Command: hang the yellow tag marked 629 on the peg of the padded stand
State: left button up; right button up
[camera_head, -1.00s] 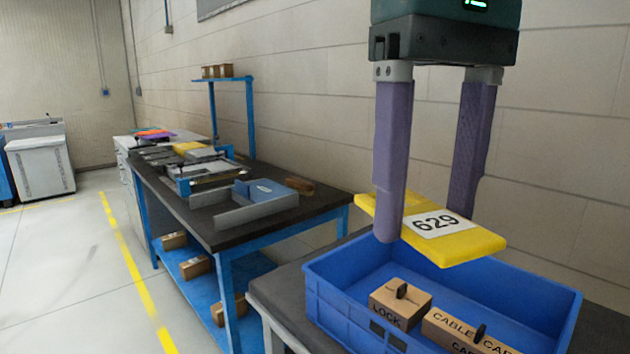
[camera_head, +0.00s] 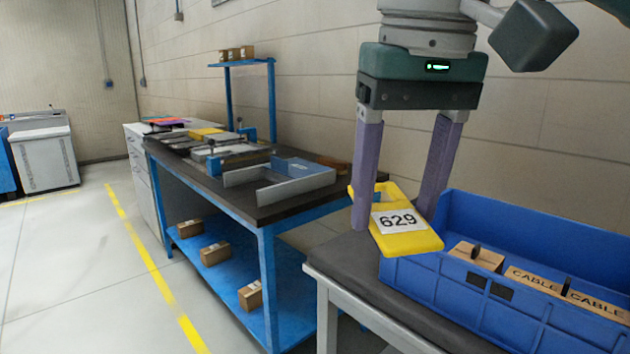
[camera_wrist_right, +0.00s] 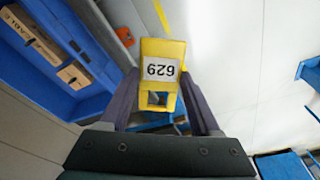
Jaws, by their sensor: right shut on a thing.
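The yellow tag (camera_head: 398,226) is a flat piece with a white label reading 629. My right gripper (camera_head: 393,222) is shut on it, with one purple finger at each side. In the head view the tag is in front of the left end of the blue crate, above the edge of the dark table. My left gripper is out of view.
The blue crate (camera_head: 500,318) on the dark-topped table (camera_head: 345,262) holds several cardboard boxes. A blue workbench (camera_head: 262,215) with grey metal parts stands to the left. Small boxes (camera_head: 214,254) lie on its lower shelf. The floor (camera_head: 75,280) at left is clear.

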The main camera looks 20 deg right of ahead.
jog(key=w+d+f+m+t+h+b, duration=0.1)
jog(key=w+f+m+t+h+b, duration=0.25)
jog(key=f+b, duration=0.9)
jog(key=w+d+f+m+t+h+b, duration=0.1)
jog(key=w+f+m+t+h+b, duration=0.25)
jog(key=f+b, duration=0.9)
jog(key=s+d+f+m+t+h+b, duration=0.1)
jog(key=s+f+h+b, duration=0.15)
jog(key=f+b, duration=0.55)
jog(key=s+d+f+m+t+h+b, duration=0.1)
jog(key=f+h+b, duration=0.3)
jog(key=f+b, duration=0.4)
jog(key=w+d+f+b, duration=0.1)
jog(key=w+d, duration=0.3)
jog(key=d, duration=0.4)
jog(key=shift+d+f+h, duration=0.35)
jog(key=shift+f, duration=0.2)
jog(key=o, duration=1.4)
jog(key=shift+a, duration=0.1)
